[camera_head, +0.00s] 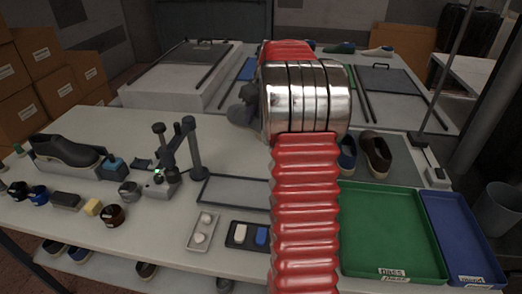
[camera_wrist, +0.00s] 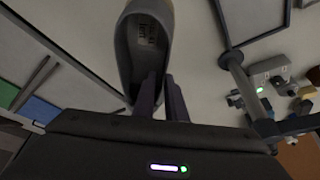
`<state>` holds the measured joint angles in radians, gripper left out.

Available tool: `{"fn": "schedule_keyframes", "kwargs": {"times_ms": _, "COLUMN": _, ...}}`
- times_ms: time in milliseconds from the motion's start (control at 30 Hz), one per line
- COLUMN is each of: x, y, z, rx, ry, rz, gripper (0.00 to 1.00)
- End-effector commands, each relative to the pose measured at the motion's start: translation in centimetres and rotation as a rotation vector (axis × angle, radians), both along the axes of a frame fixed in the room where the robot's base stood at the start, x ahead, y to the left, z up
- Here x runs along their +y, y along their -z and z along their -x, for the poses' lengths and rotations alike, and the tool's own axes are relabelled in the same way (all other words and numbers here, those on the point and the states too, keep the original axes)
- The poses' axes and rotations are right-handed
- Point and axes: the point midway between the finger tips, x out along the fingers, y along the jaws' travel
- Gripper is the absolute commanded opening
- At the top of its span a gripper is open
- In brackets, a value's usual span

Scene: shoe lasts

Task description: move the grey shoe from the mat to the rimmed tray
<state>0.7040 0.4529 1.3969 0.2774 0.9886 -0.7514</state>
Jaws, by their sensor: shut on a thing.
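The grey shoe (camera_wrist: 143,45) shows in the wrist view, its opening facing the camera and a small label inside. My gripper (camera_wrist: 163,82) is shut on the shoe's side wall, with one dark finger overlapping the opening and the other at its right side. In the head view my red arm hides most of the gripper; a dark grey shape beside the metal rings cannot be told for sure. The dark grey mat (camera_head: 404,158) lies right of my arm, with a blue shoe (camera_head: 347,155) and a brown shoe (camera_head: 375,154) on it. The green rimmed tray (camera_head: 439,235) looks empty.
A blue tray (camera_head: 465,240) stands right of the green one. A thin-framed grey rectangle (camera_head: 234,191) lies left of my arm, near a dark post stand (camera_head: 192,148). A dark shoe (camera_head: 65,150) and several small jars and blocks occupy the left side.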

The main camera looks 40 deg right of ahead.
Motion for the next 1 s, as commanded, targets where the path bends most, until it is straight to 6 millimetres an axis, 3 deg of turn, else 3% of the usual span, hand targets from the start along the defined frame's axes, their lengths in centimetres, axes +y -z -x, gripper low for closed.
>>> {"fn": "schedule_keyframes", "kwargs": {"times_ms": 267, "x": 4.1, "y": -1.5, "z": 7.0, "rx": -0.002, "ry": -0.262, "rz": -0.002, "gripper": 0.00}}
{"fn": "schedule_keyframes", "kwargs": {"times_ms": 600, "x": 10.9, "y": -2.2, "z": 15.4, "rx": -0.001, "ry": -0.615, "rz": -0.005, "gripper": 0.00}}
{"fn": "schedule_keyframes", "kwargs": {"times_ms": 800, "x": 13.1, "y": -2.2, "z": 17.7, "rx": 0.001, "ry": -0.719, "rz": -0.005, "gripper": 0.00}}
{"fn": "schedule_keyframes", "kwargs": {"times_ms": 1000, "x": 13.3, "y": -2.2, "z": 17.9, "rx": 0.001, "ry": -0.730, "rz": -0.005, "gripper": 0.00}}
